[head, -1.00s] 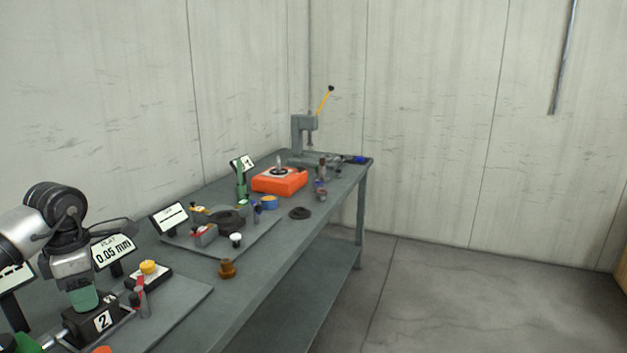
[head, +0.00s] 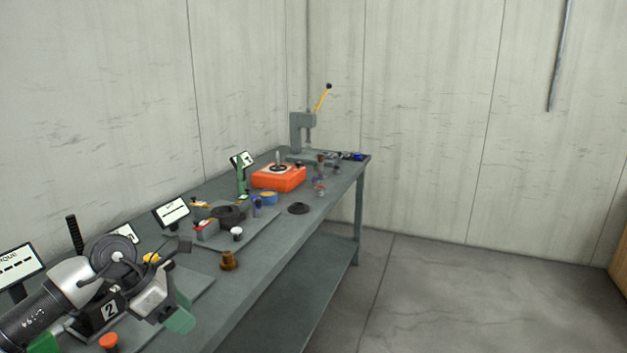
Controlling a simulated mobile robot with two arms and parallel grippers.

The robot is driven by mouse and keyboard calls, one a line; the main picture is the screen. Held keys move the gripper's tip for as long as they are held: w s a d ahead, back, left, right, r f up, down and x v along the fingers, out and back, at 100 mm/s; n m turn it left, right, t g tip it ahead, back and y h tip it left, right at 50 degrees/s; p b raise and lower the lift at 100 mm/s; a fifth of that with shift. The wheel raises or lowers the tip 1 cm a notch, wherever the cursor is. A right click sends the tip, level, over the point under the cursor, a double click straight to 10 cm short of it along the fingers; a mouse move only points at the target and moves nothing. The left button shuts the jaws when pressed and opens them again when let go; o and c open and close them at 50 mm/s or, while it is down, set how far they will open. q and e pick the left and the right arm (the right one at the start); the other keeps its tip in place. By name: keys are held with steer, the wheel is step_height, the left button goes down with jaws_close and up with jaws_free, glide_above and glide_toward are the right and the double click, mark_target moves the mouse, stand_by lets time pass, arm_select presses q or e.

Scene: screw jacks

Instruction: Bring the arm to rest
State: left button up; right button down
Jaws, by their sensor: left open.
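My left arm comes in from the lower left of the head view. Its left gripper (head: 176,316), with green fingertips, hangs over the near front edge of the workbench, tilted down and to the right. I see nothing held in it, and its jaws are apart. The grey workbench (head: 262,268) runs from the lower left to the far corner. A dark block marked 2 (head: 109,309) sits partly behind my arm. My right gripper is out of view.
A brown knobbed part (head: 229,261) stands near the bench's front edge. An orange box (head: 279,178), a dark ring (head: 299,208), a blue ring (head: 268,198) and a grey press (head: 303,132) are farther back. The floor (head: 450,290) at right is clear.

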arm_select(q)
steer(key=s+d+r+n+t+h, duration=0.2)
steer(key=d+n+t+h, duration=0.3)
steer(key=d, duration=0.4)
steer(key=s+d+r+n+t+h, duration=0.25)
steer(key=d+n+h, duration=0.25)
steer(key=d+h, duration=0.25)
steer(key=s+a+f+n+t+y, duration=0.25)
steer(key=a+f+n+y, duration=0.3)
steer(key=n+y, duration=0.6)
steer(key=s+a+f+n+t+y, duration=0.2)
steer(key=a+f+n+t+y, duration=0.4)
steer(key=n, duration=1.1)
steer(key=s+a+f+n+g+y, duration=0.1)
steer(key=s+f+n+g, duration=0.3)
steer(key=s+f+g, duration=0.5)
steer(key=s+a+f+n+g, duration=0.1)
steer(key=s+f+n+g, duration=0.35)
steer(key=s, duration=0.85)
step_height(320, 180, down, 24)
steer(key=m+g, duration=0.1)
steer(key=g, duration=0.1)
steer(key=s+a+f+g, duration=0.1)
steer(key=s+a+f, duration=0.1)
steer(key=s+f, duration=1.4)
steer(key=shift+s+a+f, duration=0.2)
steer(key=shift+s+f, duration=0.05)
steer(key=shift+f, duration=0.6)
